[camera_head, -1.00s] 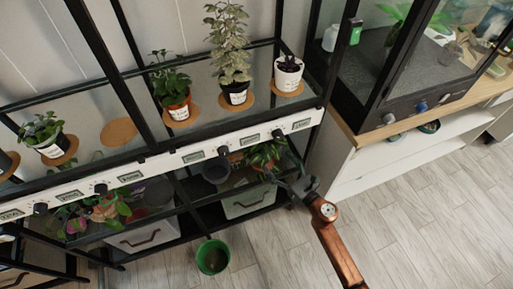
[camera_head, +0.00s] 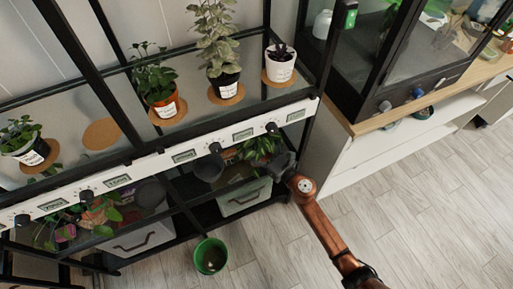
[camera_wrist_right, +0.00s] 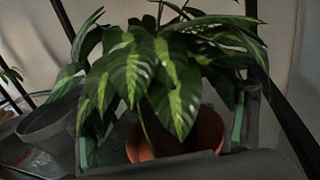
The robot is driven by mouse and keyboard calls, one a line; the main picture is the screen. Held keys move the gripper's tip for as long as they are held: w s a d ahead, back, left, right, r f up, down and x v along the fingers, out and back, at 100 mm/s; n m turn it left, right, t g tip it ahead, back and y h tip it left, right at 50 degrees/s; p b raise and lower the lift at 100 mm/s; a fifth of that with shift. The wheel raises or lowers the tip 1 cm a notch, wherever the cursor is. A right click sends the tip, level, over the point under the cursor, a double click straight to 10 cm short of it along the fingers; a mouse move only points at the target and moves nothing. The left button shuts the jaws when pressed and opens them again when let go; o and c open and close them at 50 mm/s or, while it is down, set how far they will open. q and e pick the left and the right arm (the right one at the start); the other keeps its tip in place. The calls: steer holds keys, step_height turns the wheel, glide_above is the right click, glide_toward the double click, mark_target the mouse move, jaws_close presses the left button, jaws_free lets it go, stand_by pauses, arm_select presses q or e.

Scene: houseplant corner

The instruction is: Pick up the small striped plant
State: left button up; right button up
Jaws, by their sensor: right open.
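A plant with light-striped green leaves (camera_head: 258,146) sits on the lower shelf, under the white label rail. The right wrist view shows its leaves (camera_wrist_right: 150,75) close up, in a terracotta pot (camera_wrist_right: 178,138). My right gripper (camera_head: 281,163) reaches in from the right at the front of that shelf, beside the plant. In the wrist view its open fingers, with green inner pads, stand left and right of the pot, apart from each other. Leaves hide part of the pot and fingers, so I cannot tell whether they touch it. My left gripper is not in view.
Black shelf posts and the white label rail (camera_head: 180,156) frame the lower shelf. A dark grey pot (camera_head: 209,167) stands left of the plant. Several potted plants stand on the upper shelf. A green bucket (camera_head: 211,256) is on the floor. The floor at right is clear.

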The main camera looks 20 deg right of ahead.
steer(key=shift+c, duration=0.6)
steer(key=c, duration=1.2)
steer(key=shift+c, duration=0.3)
steer(key=shift+r, duration=0.15)
